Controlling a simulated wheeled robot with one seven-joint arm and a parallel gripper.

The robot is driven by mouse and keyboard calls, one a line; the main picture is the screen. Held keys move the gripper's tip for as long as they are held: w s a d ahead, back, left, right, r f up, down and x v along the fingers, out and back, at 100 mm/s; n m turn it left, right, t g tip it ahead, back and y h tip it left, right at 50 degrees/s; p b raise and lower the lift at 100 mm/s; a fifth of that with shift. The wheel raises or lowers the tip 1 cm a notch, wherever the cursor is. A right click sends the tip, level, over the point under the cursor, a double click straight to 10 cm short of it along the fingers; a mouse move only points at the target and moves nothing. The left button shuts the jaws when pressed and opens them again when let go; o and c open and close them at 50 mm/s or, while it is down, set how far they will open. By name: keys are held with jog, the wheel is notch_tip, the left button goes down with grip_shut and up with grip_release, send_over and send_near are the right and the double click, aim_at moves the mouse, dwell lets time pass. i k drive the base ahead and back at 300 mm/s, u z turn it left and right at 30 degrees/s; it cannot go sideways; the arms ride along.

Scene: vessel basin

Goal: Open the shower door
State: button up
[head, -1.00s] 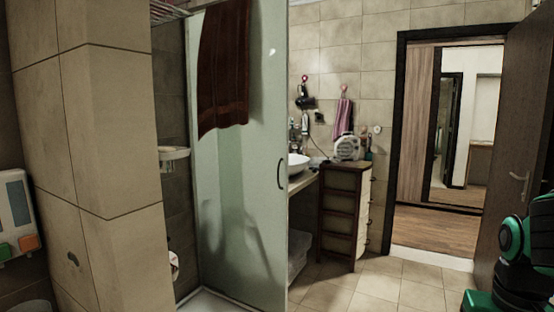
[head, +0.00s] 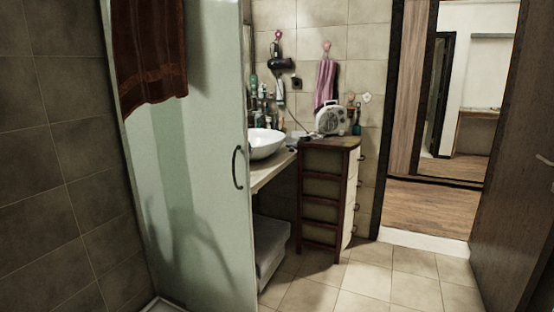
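The shower door (head: 205,190) is a pale green frosted glass panel on the left of the head view. A dark curved handle (head: 238,167) sits near its right edge. A dark red towel (head: 150,50) hangs over the top of the panel. The panel stands beside the tiled shower wall (head: 60,150), with a bit of the shower tray edge (head: 160,303) at its foot. My gripper is not in view.
Right of the glass are a white basin (head: 266,144) on a counter, a white box (head: 270,245) below it, and a wooden drawer cabinet (head: 325,200) with a fan heater (head: 331,118). The tiled floor (head: 350,285) ahead is clear. An open doorway (head: 430,205) and dark door (head: 520,180) are at right.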

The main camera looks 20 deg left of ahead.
aim_at(202, 137)
jog(key=i, duration=1.3)
jog(key=u, duration=0.7)
